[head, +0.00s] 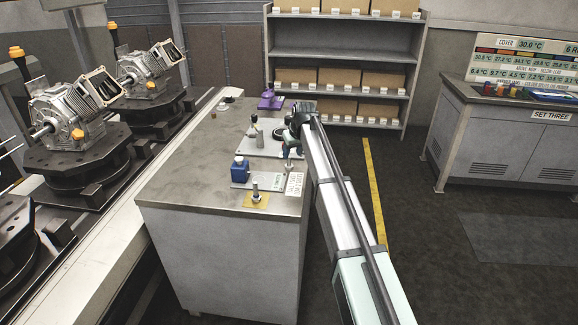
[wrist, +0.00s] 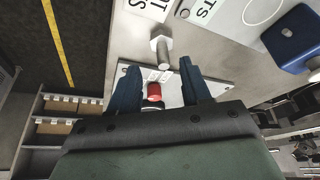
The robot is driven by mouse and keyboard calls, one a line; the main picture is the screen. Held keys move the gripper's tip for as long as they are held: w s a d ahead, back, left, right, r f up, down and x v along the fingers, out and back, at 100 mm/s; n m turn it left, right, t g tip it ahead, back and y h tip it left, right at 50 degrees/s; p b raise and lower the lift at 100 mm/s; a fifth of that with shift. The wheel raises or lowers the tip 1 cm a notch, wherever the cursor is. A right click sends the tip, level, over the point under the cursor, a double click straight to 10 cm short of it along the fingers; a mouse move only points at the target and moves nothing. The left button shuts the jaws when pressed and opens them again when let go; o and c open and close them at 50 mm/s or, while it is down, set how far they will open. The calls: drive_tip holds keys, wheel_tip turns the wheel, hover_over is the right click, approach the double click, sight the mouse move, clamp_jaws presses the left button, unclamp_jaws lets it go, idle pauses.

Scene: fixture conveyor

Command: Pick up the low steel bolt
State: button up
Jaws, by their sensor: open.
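In the wrist view a steel bolt (wrist: 162,52) with a hex head shows just beyond my fingertips, apart from them. It seems to match the small bolt (head: 289,165) near the front right of the bench in the head view. My gripper (wrist: 158,75) is open, with nothing held between its dark fingers. In the head view my gripper (head: 299,117) is over the right part of the bench, behind that bolt. A second bolt (head: 256,190) stands upright on a yellow plate at the front. I cannot tell which is called low.
A blue block (head: 240,168) sits on a labelled plate; it also shows in the wrist view (wrist: 297,36). A red-topped item (wrist: 154,91) lies below, between my fingers. A purple item (head: 270,101) is at the back. The bench's left side (head: 190,165) is clear.

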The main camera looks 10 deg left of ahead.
sight(289, 163)
drive_tip(key=shift+a+x, duration=0.15)
drive_tip(key=shift+x, duration=1.15)
drive_tip(key=shift+a+x, duration=0.1)
drive_tip(key=shift+x, duration=1.2)
drive_tip(key=shift+w+r, duration=0.1)
clamp_jaws()
